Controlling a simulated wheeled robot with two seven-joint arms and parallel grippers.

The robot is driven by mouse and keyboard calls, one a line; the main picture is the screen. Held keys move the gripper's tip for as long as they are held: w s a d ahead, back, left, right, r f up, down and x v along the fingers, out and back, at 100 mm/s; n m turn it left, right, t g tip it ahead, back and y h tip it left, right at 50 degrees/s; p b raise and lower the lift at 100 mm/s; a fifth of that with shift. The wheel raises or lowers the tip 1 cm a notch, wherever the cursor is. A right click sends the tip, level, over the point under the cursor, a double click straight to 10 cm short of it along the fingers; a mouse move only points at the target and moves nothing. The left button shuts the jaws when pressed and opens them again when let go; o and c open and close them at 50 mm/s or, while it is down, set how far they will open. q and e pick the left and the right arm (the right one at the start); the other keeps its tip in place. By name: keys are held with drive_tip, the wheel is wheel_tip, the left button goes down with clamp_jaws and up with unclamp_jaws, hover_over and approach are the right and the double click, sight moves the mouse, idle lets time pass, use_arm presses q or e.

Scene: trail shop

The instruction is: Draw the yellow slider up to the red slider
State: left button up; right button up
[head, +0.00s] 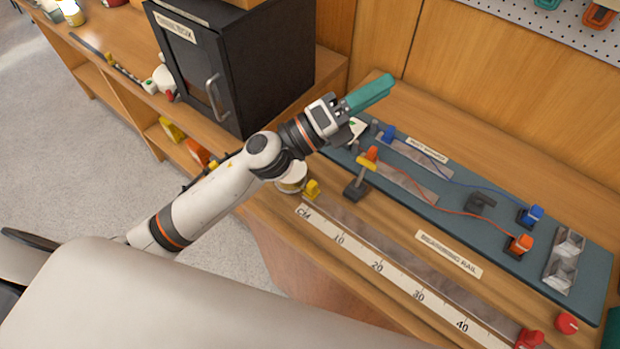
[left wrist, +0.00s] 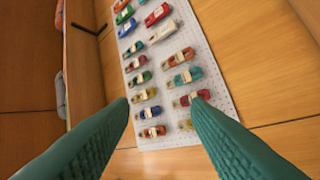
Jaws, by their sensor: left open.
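The measuring rail (head: 400,251) lies along the front of the wooden counter, with a white centimetre scale on its near side. The yellow slider (head: 313,188) is at its left end, near the zero mark. The red slider (head: 529,339) is at the far right end, past the 40 mark, low in the head view. My left gripper (head: 370,93) is above the back of the counter, well away from both sliders. Its teal fingers are apart and empty in the left wrist view (left wrist: 160,106). Neither slider shows there.
Behind the rail lies a blue-grey board (head: 455,208) with cables, orange and blue plugs and metal strips. A small post with a yellow top (head: 366,163) stands near the rail. A red knob (head: 567,323) is at the right. A black box (head: 235,65) stands at the left.

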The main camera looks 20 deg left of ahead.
use_arm(q)
drive_tip(key=s+d+f+m+g+h, duration=0.2)
drive_tip(key=s+d+m+g, duration=0.15)
drive_tip(key=m+g, duration=0.7)
drive_tip(key=m+g+y, duration=0.6)
drive_tip(key=m+y, duration=0.8)
drive_tip(key=y, duration=0.1)
approach(311, 183)
drive_tip(key=p+x, duration=0.4)
drive_tip(key=x, duration=0.4)
drive_tip(key=shift+s+f, duration=0.1)
drive_tip(key=shift+f, duration=0.1)
drive_tip(key=shift+d+f, duration=0.15)
drive_tip(key=shift+f, duration=0.25)
drive_tip(key=shift+c, duration=0.4)
clamp_jaws()
